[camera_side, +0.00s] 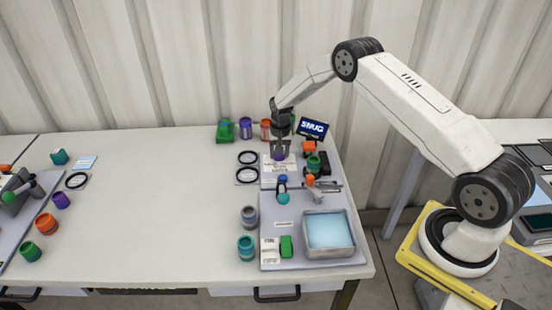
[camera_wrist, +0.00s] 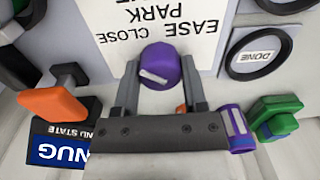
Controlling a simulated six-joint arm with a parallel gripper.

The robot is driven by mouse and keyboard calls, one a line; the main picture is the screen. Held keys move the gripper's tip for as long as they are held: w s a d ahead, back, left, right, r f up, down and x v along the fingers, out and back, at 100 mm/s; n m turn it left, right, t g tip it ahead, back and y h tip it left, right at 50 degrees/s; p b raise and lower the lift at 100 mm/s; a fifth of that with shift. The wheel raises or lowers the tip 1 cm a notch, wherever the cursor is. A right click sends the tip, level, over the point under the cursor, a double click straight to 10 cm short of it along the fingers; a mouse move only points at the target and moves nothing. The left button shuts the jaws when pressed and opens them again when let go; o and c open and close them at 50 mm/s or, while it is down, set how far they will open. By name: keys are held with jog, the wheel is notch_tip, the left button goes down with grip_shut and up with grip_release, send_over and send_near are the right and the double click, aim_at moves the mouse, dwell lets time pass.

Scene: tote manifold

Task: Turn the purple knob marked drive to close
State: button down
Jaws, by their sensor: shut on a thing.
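The purple knob (camera_wrist: 160,66) is round with a pale pointer mark on its top. It stands by a white label (camera_wrist: 150,22) with the words CLOSE, PARK and EASE, upside down in the wrist view. My gripper (camera_wrist: 160,88) has a finger on each side of the knob and is shut on it. In the side view my gripper (camera_side: 280,150) points down at the back of the grey board, and only a little of the purple knob (camera_side: 279,157) shows beneath it. The word drive cannot be made out.
A blue screen (camera_side: 313,129) stands behind right, by orange and green parts. A black ring marked DONE (camera_wrist: 257,52) lies beside the label. A metal tray with a pale blue inside (camera_side: 329,214) sits at the board's front. The table's middle left is clear.

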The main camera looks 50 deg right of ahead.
jog(key=shift+c, duration=0.7)
grip_release()
jog(key=shift+r, duration=0.1)
jog(key=shift+d+r, duration=0.1)
jog(key=shift+r, duration=3.7)
jog(key=shift+s+a+r, duration=0.25)
jog(key=shift+a+r, duration=0.15)
jog(key=s+a+r+n+t, duration=0.1)
jog(key=s+a+r+n, duration=0.3)
jog(key=s+a+r, duration=0.45)
jog(key=s+a+r+n, duration=0.1)
jog(key=s+a+n, duration=0.1)
jog(key=s, duration=0.6)
jog(key=s+a+r+n+t, duration=0.1)
jog(key=s+a+n, duration=0.1)
jog(key=s, duration=0.7)
jog(key=shift+s+a+n, duration=0.3)
jog(key=shift+a, duration=0.6)
